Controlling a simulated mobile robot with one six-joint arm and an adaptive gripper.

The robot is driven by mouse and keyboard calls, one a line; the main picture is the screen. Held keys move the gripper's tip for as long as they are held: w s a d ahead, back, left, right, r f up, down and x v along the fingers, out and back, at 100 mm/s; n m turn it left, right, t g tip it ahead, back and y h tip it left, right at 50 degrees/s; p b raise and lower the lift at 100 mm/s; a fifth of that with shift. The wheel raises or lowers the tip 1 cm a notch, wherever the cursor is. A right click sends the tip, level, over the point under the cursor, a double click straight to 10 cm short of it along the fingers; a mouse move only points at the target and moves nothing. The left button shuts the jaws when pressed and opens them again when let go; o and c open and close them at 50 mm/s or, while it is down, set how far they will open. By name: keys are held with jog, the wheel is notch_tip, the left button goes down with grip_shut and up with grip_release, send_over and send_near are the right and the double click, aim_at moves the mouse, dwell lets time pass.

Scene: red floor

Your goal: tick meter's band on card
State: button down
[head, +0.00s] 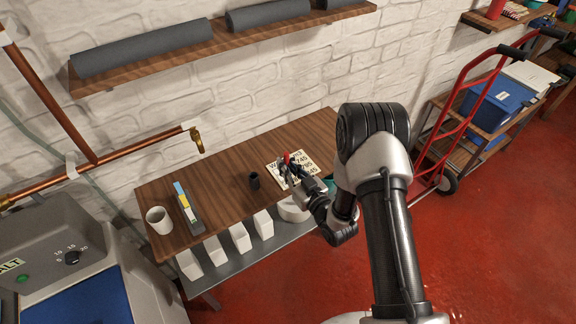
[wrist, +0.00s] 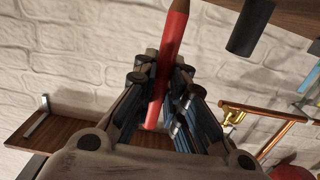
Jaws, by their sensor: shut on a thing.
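My gripper (head: 296,170) is shut on a red pen (head: 287,158) at the right part of the wooden table. In the wrist view the red pen (wrist: 168,62) stands between the fingers, its dark tip at the top edge. A white card (head: 307,161) with printed dark characters lies on the table under and behind my gripper, which hides part of it. I cannot tell whether the pen touches the card. A dark narrow meter (head: 190,214) with blue, yellow and pale bands lies at the table's left; its reading is too small to make out.
Several white blocks stand on the grey lower shelf. A brass tap (head: 197,139) juts from the wall behind. A red hand truck (head: 461,108) is at the right.

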aim_at(288, 156)
dwell(0.3)
jog(key=shift+r+p, duration=1.55)
jog(key=shift+r, duration=1)
jog(key=d+r+m+t+h, duration=0.3)
jog(key=d+r+m+h, duration=0.3)
jog(key=d+r, duration=1)
notch_tip(288, 156, up, 3)
jog(key=h, duration=0.3)
jog(key=shift+w+d+r+m+h, duration=0.15)
jog(key=shift+w+d+m+h, duration=0.05)
jog(key=shift+m+h, duration=0.2)
